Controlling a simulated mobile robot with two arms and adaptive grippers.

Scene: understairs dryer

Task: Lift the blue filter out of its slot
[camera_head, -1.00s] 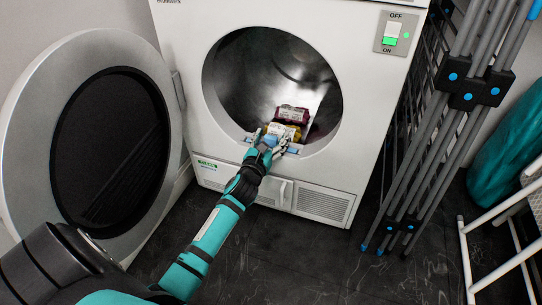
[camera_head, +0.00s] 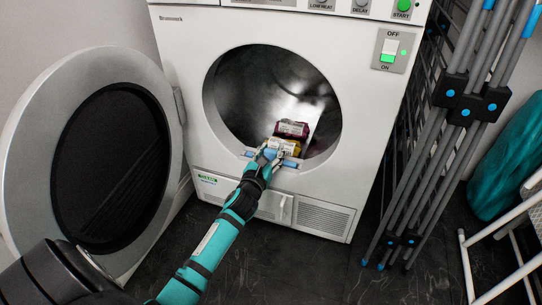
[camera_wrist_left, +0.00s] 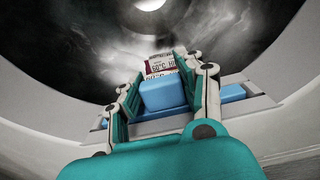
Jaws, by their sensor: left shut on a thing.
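The blue filter (camera_head: 290,163) sits at the lower lip of the dryer's round opening. In the left wrist view its raised blue block (camera_wrist_left: 163,95) stands between my two fingers, with flat blue strips (camera_wrist_left: 230,93) on either side, level with the pale rim. My left gripper (camera_head: 268,156) is shut on the block, coming from the front. My gripper hides the filter's middle in the head view. The slot beneath the filter is hidden. My right gripper is in neither view.
A yellow packet (camera_head: 288,147) and a purple packet (camera_head: 292,129) lie in the drum just behind the filter. The open round door (camera_head: 45,100) stands at left. A grey folding rack (camera_head: 440,140) stands at right. Dark floor is free in front.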

